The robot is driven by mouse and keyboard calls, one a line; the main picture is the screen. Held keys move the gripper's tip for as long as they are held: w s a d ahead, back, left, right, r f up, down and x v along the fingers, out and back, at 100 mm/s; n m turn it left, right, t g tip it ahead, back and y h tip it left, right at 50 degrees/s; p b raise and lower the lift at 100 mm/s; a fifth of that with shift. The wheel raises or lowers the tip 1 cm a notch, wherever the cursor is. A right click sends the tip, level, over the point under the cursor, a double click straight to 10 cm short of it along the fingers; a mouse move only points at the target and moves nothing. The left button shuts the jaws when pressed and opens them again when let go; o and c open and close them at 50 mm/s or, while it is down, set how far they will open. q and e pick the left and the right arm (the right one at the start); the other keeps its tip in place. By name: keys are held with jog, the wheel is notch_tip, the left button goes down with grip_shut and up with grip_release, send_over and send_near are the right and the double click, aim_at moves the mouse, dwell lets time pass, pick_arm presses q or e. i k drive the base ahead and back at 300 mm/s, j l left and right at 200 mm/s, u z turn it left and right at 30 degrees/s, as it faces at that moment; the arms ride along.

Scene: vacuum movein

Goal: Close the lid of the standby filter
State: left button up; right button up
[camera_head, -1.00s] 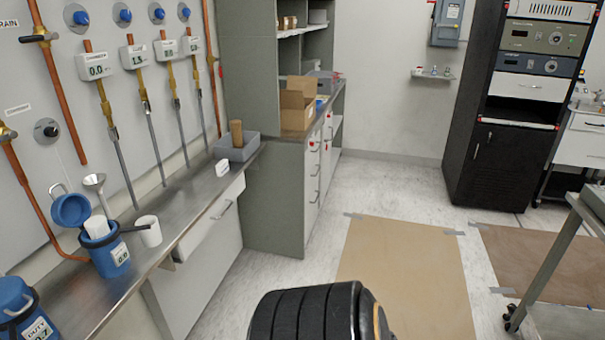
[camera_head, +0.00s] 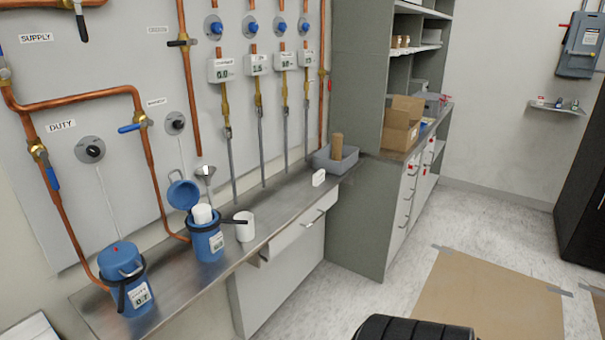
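Two blue filter canisters stand on the steel counter (camera_head: 262,246) at the left. One canister (camera_head: 208,242) has its blue lid (camera_head: 183,194) swung up and open behind it. A white cartridge (camera_head: 201,213) sticks out of its top, and a dark handle reaches out to the right. The other canister (camera_head: 126,290), nearer and further left, has its domed lid on and a dark band around it. I cannot read which label says standby. Neither gripper shows. A black ribbed part of my own body is at the bottom edge.
A white cup (camera_head: 245,226) stands just right of the open canister, with a metal funnel (camera_head: 206,174) behind. A grey bin (camera_head: 335,158) sits further along the counter. Copper pipes and valves line the wall. The floor right of the counter is clear, with a brown mat (camera_head: 480,305).

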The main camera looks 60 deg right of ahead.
aim_at(182, 195)
jog(key=k+j+z, duration=0.15)
jog(key=z, duration=1.05)
